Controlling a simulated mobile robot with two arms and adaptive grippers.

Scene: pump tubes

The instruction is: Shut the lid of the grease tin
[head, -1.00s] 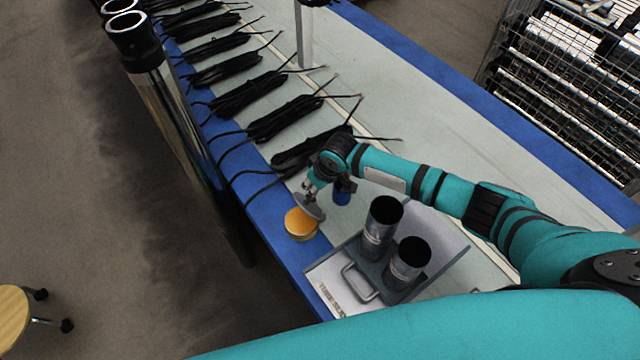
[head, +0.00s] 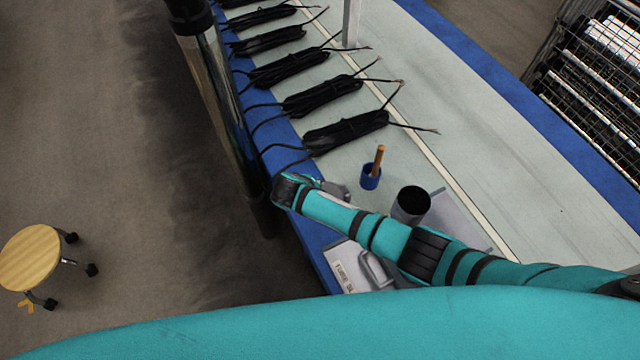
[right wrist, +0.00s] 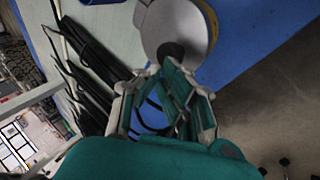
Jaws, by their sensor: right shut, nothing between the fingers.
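The grease tin's round grey lid (right wrist: 165,25) shows in the right wrist view, just beyond my right gripper (right wrist: 172,65). A yellow-orange rim of the grease tin (right wrist: 212,18) shows along the lid's right side. The lid hides most of the tin, and I cannot tell whether it lies flat on it. The right gripper's fingers are together and empty, with their tips at or very near the lid. My left gripper is not in view.
A blue cup (head: 370,180) with a wooden-handled brush is nearby. Several black cable bundles (head: 345,132) line the bench's blue edge. A stool (head: 30,257) stands on the floor.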

